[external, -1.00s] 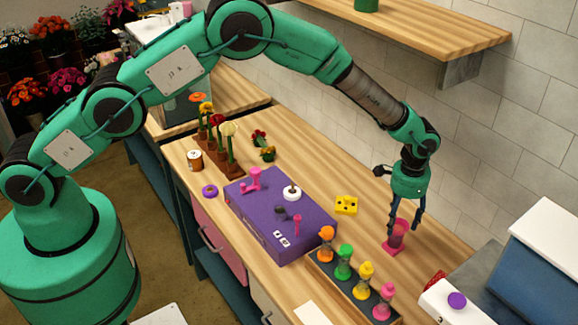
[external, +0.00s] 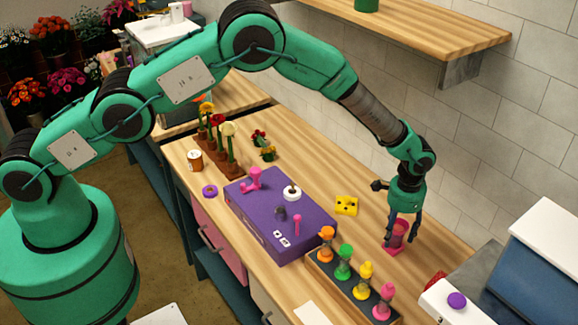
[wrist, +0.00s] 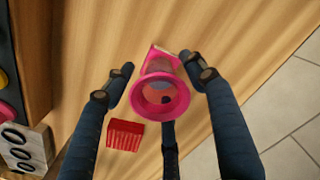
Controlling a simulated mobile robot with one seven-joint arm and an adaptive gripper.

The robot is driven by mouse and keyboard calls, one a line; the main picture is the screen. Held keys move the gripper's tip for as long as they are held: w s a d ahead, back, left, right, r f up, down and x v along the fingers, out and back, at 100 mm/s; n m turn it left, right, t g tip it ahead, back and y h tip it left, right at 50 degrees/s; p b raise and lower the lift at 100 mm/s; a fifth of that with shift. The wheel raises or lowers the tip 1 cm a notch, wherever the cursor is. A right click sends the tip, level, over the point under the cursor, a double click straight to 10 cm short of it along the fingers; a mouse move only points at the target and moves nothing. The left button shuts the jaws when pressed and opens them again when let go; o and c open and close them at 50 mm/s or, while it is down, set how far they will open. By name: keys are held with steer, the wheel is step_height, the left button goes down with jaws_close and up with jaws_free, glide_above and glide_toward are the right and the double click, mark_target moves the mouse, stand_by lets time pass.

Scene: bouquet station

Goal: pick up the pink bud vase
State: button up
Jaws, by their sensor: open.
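The pink bud vase (external: 398,232) stands upright on the wooden counter, right of the row of coloured bottles. It is a see-through pink vessel with a flared rim and a square pink base. In the wrist view the vase (wrist: 160,97) is seen from above, its round mouth facing the camera. My gripper (external: 402,238) is open around the vase, with fingers on either side of it. In the wrist view my gripper (wrist: 155,72) shows the vase between its dark fingers, with gaps on both sides. A third finger shows below the rim.
A rack (external: 345,282) holds several coloured bottles near the front. A yellow block (external: 346,205) and a purple box (external: 282,215) lie to the left. A red ridged block (wrist: 125,135) lies close to the vase. The tiled wall (external: 480,130) is behind.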

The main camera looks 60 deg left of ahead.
stand_by(0.5)
jaws_close()
